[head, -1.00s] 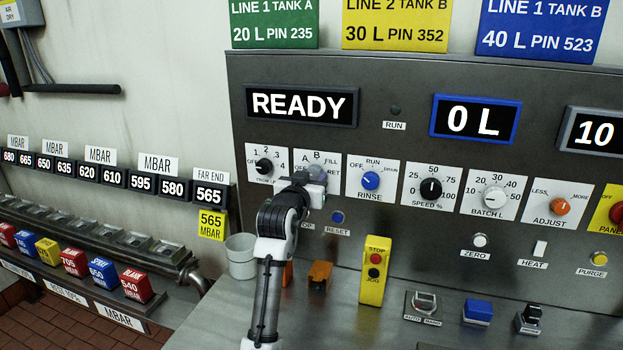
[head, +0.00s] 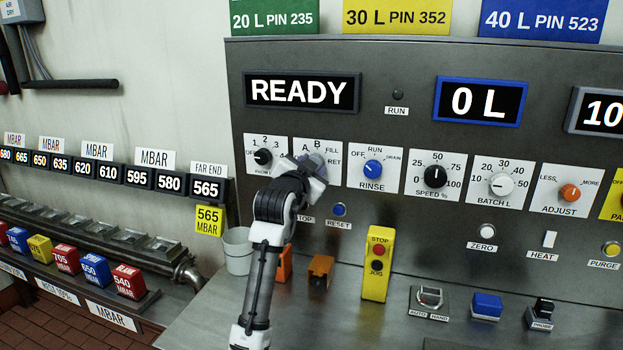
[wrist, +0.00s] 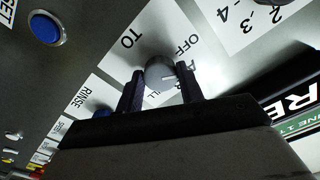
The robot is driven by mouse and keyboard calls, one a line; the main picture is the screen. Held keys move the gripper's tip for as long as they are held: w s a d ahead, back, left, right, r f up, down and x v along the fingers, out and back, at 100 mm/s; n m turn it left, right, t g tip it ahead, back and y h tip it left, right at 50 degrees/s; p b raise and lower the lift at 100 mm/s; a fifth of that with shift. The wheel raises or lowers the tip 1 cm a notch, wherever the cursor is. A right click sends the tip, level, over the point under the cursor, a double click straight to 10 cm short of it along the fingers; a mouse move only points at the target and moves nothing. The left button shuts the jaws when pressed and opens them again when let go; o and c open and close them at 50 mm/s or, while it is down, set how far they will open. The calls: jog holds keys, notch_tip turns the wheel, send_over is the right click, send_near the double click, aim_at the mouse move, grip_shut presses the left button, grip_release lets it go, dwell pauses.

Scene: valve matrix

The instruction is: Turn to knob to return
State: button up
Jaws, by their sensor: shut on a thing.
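The TO knob (wrist: 158,70) is a round grey dial on a white plate (head: 330,147) marked OFF, A, B, FILL and RET. In the wrist view, a pale pointer line on it faces the letters beside OFF; the exact mark is partly hidden. My gripper (wrist: 161,88) is shut on the knob, one dark finger on each side. In the head view, my gripper (head: 312,168) covers the knob and the plate's lower part. RET shows at the plate's right side.
The FROM knob (head: 263,157) is close on the left and the blue RINSE knob (head: 373,169) close on the right. Below are a blue RESET button (head: 339,209), a yellow STOP/JOG box (head: 377,263) and a white cup (head: 238,251). The display reads READY (head: 301,92).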

jog(key=shift+r+m+b, duration=0.15)
jog(key=shift+m+b, duration=1.55)
jog(key=shift+m, duration=13.1)
jog(key=shift+d+m, duration=0.1)
jog(key=shift+m, duration=0.2)
jog(key=o, duration=1)
